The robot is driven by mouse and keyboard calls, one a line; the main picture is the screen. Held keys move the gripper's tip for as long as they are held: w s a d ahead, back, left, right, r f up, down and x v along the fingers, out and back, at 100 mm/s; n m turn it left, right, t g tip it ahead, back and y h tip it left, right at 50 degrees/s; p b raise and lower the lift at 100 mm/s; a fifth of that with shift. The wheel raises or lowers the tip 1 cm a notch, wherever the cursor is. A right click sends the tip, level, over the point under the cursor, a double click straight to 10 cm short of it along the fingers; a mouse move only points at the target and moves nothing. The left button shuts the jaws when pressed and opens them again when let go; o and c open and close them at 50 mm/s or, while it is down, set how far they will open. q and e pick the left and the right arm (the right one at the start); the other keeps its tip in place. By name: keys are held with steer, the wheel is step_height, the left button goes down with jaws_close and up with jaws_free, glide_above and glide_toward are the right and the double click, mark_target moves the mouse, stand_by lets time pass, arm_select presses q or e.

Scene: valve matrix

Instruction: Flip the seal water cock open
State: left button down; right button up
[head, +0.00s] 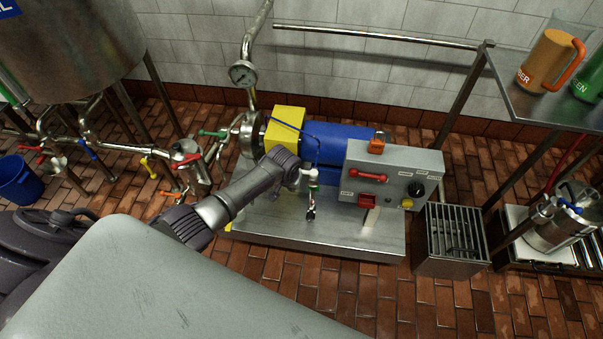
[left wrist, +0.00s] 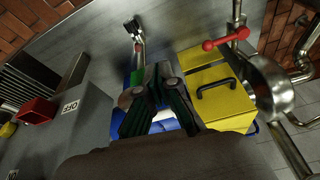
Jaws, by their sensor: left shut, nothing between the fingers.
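My right gripper is in neither view.
A yellow block (head: 285,117) and blue motor (head: 335,135) lie behind the cock. A grey control box (head: 393,165) with a red handle stands to the right. A red lever (left wrist: 226,39) is near the yellow block in the wrist view. A slatted metal box (head: 455,235) is further right.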

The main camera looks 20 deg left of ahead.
arm_select(q)
steer(key=w+r+b, duration=0.1)
steer(key=w+r, duration=0.3)
steer(key=r, duration=0.2)
steer(key=w+r+n+b, duration=0.1)
steer(key=w+r, duration=0.3)
steer(key=r, duration=0.2)
steer(key=shift+a+r+b, duration=0.15)
steer(key=shift+r+b, duration=0.15)
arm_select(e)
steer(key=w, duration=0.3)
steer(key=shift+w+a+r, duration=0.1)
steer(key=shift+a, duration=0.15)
arm_select(q)
steer(key=shift+f, duration=0.1)
step_height(320, 180, down, 10)
steer(key=b, duration=0.3)
steer(key=shift+s, duration=0.2)
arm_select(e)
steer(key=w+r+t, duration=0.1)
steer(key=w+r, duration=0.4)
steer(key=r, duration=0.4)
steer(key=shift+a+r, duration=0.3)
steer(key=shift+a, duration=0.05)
